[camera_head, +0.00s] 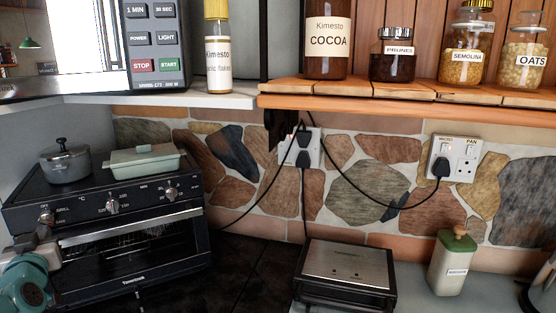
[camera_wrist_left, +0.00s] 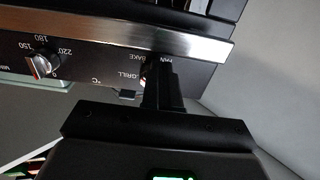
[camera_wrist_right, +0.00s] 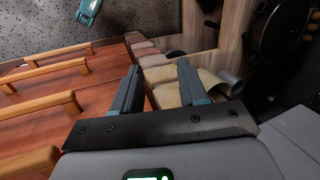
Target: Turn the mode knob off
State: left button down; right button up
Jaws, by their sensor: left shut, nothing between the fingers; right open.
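The black toaster oven (camera_head: 135,240) stands at the left in the head view, its front panel carrying three knobs. The mode knob (camera_head: 46,217) is the leftmost, beside the GRILL label. In the left wrist view the mode knob (camera_wrist_left: 146,72) is mostly hidden behind my fingers, with GRILL and FAN BAKE printed around it; its setting cannot be read. My left gripper (camera_head: 45,234) is shut and empty, its tips right at the knob; I cannot tell whether they touch it. It also shows in the left wrist view (camera_wrist_left: 166,80). My right gripper (camera_wrist_right: 160,68) is open and empty.
The temperature knob (camera_head: 112,203) and another knob (camera_head: 171,192) sit to the right on the panel. A grey pot (camera_head: 66,165) and a green lidded dish (camera_head: 145,161) stand on the oven. A sandwich press (camera_head: 347,270) is further right. Wooden drawers (camera_wrist_right: 90,90) lie below my right gripper.

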pick_arm(q)
jog(key=shift+w+d+b, duration=0.15)
jog(key=shift+d+b, duration=0.25)
jog(key=shift+b, duration=0.2)
jog(key=shift+w+d, duration=0.2)
jog(key=shift+d, duration=0.05)
jog(key=shift+d+r, duration=0.1)
jog(key=shift+w+d+f+b, duration=0.15)
jog(key=shift+d+f+b, duration=0.05)
jog(key=shift+f+b, duration=0.25)
jog(key=b+v, duration=0.1)
jog(key=v, duration=0.5)
jog(key=shift+b, duration=0.35)
jog(key=shift+r, duration=0.1)
